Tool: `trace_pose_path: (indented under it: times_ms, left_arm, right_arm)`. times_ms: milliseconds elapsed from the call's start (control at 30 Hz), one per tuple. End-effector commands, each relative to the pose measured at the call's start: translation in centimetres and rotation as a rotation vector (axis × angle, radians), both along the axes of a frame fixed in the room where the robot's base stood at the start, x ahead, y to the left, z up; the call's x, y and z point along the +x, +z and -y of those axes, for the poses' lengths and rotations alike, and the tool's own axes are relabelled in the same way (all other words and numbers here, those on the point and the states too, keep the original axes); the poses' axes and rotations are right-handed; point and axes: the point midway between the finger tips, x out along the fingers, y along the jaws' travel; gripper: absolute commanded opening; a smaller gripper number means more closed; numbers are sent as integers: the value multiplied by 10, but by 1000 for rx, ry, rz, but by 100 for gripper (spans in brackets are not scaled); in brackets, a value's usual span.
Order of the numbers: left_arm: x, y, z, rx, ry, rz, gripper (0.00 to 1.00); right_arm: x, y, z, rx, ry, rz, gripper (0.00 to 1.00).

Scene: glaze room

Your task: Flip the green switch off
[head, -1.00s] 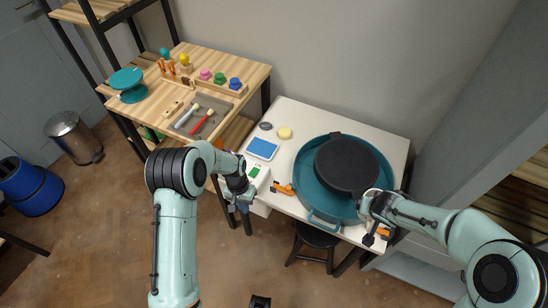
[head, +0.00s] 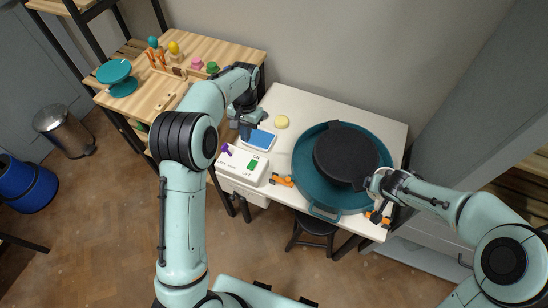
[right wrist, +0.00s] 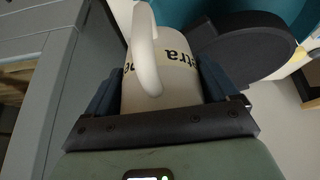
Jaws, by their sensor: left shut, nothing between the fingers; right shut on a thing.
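A white switch box (head: 238,169) sits at the left front of the white table. It carries a green switch (head: 252,164) between the words ON and OFF, and a purple switch (head: 227,149) to its left. Which way the green switch is set is too small to tell. My left gripper (head: 246,132) is shut and empty, behind the box by a blue-topped pad and apart from the green switch. My right gripper (head: 373,184) is shut on a white mug with black lettering, which shows in the right wrist view (right wrist: 175,80).
A large teal basin (head: 300,178) with a dark round pan (head: 345,155) on it fills the table's right side. Orange clamps (head: 281,180) lie near the front edge. The blue-topped pad (head: 259,140) and a yellow disc (head: 282,121) are behind the box. A wooden bench (head: 140,100) stands left.

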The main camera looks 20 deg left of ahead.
Motion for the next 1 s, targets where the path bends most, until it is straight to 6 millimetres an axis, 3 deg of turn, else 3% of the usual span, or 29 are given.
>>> trace_pose_path:
  times_ms: [267,700,1000]
  left_arm:
    - [-2,-10,0,-1,0,-3,0]
    - [-16,-96,-1,-1,0,-6,0]
    - [-21,-134,-2,-1,0,-1,0]
  right_arm:
    - [-1,-2,0,0,0,-1,46]
    - [-8,-16,0,0,0,-12,46]
    - [-8,-16,0,0,0,-11,46]
